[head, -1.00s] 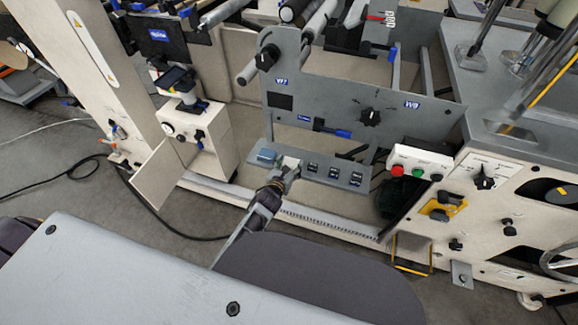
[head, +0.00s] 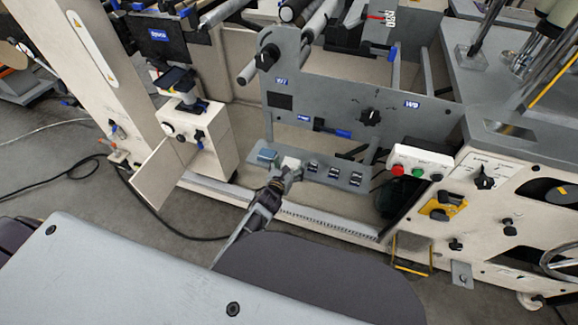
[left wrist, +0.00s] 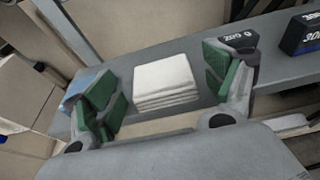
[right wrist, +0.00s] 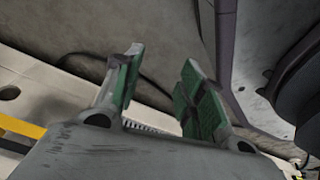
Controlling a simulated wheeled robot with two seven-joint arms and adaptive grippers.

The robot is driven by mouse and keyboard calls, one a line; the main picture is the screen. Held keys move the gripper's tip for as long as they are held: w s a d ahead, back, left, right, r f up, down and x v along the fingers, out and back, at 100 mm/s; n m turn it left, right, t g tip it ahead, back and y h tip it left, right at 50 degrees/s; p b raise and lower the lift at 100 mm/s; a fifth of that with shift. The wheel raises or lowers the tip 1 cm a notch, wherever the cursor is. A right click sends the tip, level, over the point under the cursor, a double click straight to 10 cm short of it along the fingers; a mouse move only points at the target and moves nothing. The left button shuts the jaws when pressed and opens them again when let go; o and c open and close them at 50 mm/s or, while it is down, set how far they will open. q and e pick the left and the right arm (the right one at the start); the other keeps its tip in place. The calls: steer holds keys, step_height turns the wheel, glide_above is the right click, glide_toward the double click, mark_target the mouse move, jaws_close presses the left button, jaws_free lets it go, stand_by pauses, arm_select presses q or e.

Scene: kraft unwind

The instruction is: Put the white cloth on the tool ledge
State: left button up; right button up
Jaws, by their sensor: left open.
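The white cloth (head: 291,162), a neat folded stack, lies flat on the grey tool ledge (head: 363,184) in the head view. It sits between a blue folded item (head: 267,155) and a row of small black boxes. My left gripper (head: 284,173) is at the ledge's front edge. In the left wrist view its green-padded fingers stand apart, one on each side of the white cloth (left wrist: 165,80), with visible gaps on both sides. My right gripper (right wrist: 155,85) shows only in its wrist view, open with nothing between its fingers.
Black boxes (head: 331,174) stand on the ledge right of the cloth. A grey machine panel (head: 345,110) rises behind the ledge. A button box (head: 420,162) is to the right. A dark rounded surface (head: 320,280) and a light grey surface (head: 150,270) fill the foreground.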

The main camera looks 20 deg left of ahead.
arm_select(q)
steer(key=shift+r, duration=0.1)
steer(key=shift+s, duration=0.2)
steer(key=shift+v, duration=1.05)
steer(key=p+v, duration=0.1)
steer(key=v, duration=0.8)
steer(key=shift+s+p, duration=0.2)
steer(key=shift+p, duration=0.1)
arm_select(e)
steer(key=s, duration=0.1)
steer(key=s+d+f, duration=0.1)
steer(key=s+d, duration=0.1)
steer(key=shift+s+f, duration=0.2)
steer(key=shift+f, duration=0.15)
arm_select(q)
steer(key=shift+r, duration=0.15)
arm_select(e)
steer(key=shift+s, duration=0.1)
steer(key=shift+w+r, duration=0.1)
steer(key=shift+w, duration=0.2)
arm_select(q)
steer(key=shift+s, duration=0.1)
arm_select(e)
steer(key=shift+s, duration=0.1)
